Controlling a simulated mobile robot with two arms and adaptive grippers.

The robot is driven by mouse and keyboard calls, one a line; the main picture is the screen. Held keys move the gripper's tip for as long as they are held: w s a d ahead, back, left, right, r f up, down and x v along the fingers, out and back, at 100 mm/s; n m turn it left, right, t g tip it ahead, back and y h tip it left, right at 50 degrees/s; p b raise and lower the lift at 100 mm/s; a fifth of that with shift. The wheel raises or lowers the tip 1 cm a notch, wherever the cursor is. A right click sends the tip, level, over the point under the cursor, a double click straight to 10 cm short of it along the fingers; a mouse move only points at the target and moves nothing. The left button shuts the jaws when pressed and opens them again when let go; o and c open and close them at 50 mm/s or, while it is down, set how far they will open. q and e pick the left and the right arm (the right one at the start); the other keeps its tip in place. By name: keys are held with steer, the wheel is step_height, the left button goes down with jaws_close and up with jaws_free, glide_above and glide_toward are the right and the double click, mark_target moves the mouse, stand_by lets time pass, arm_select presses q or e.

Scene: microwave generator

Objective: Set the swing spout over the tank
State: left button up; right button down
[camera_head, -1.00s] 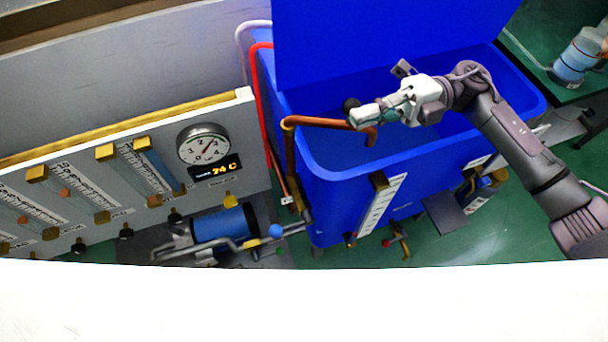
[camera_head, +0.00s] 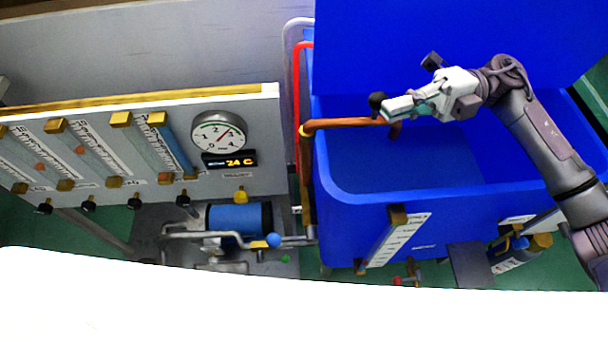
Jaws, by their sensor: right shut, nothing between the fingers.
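The copper swing spout (camera_head: 345,123) runs from its upright pipe at the tank's left edge to the right. Its down-turned end lies over the open blue tank (camera_head: 365,196). A black knob (camera_head: 377,101) sits near the spout's end. My right gripper (camera_head: 388,110) is shut and empty, its fingertips right at the knob and spout end; I cannot tell whether they touch. The arm reaches in from the right over the tank. My left gripper is not in view.
A panel with flow tubes, a round gauge (camera_head: 219,135) and a temperature display (camera_head: 229,161) stands at the left. A blue pump (camera_head: 238,219) sits below it. The tank's raised blue lid (camera_head: 420,40) stands behind. A white surface (camera_head: 150,300) fills the front.

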steer(key=shift+w+r, duration=0.15)
steer(key=shift+w, duration=0.15)
steer(key=shift+w+d, duration=0.1)
steer(key=r+v, duration=0.1)
steer(key=v, duration=1)
steer(key=shift+d+f, duration=0.4)
steer(key=shift+f, duration=0.1)
